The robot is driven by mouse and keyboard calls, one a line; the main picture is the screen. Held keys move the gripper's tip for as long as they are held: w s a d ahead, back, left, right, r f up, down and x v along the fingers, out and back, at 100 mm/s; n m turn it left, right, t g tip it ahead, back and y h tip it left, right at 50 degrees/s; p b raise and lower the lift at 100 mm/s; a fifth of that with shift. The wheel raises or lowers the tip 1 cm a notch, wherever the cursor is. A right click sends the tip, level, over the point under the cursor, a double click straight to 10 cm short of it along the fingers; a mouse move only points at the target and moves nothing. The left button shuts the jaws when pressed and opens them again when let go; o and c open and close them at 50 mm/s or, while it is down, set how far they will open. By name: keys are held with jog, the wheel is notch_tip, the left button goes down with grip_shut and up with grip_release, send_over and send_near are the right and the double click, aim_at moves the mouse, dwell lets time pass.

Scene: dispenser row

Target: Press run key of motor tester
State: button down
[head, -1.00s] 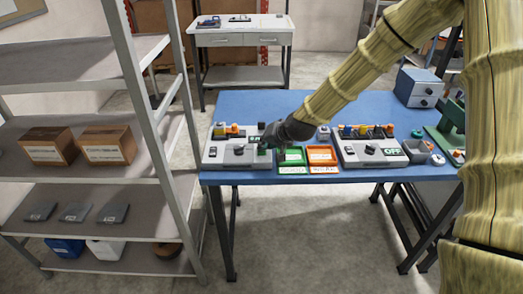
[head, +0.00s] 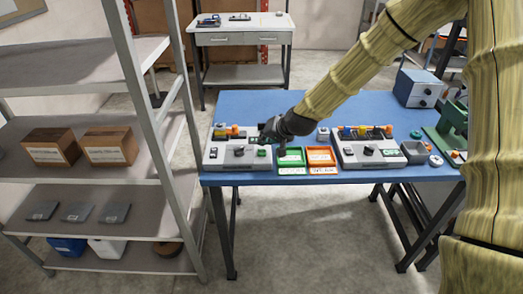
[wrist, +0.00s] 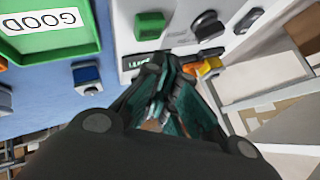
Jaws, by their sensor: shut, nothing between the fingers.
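Two grey tester boxes stand on the blue bench, a left one (head: 226,159) and a right one (head: 365,159). I cannot read which is the motor tester. The left box has a green key (head: 262,153) near its right front and a dark knob (head: 239,152). In the wrist view the green key (wrist: 150,25) shows beside a black knob (wrist: 207,25). My gripper (head: 268,137) is shut and empty over the right part of the left box. In the wrist view its fingertips (wrist: 160,68) partly hide a label and appear apart from the key.
A green tray (head: 291,170) marked GOOD in the wrist view and an orange tray (head: 320,170) lie between the boxes. A grey bin (head: 416,152) and a blue box (head: 419,87) stand at right. A metal shelf (head: 90,170) stands left. The bench's back is mostly clear.

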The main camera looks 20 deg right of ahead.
aim_at(264, 150)
jog(key=shift+r+p, duration=1.6)
jog(key=shift+r, duration=1.05)
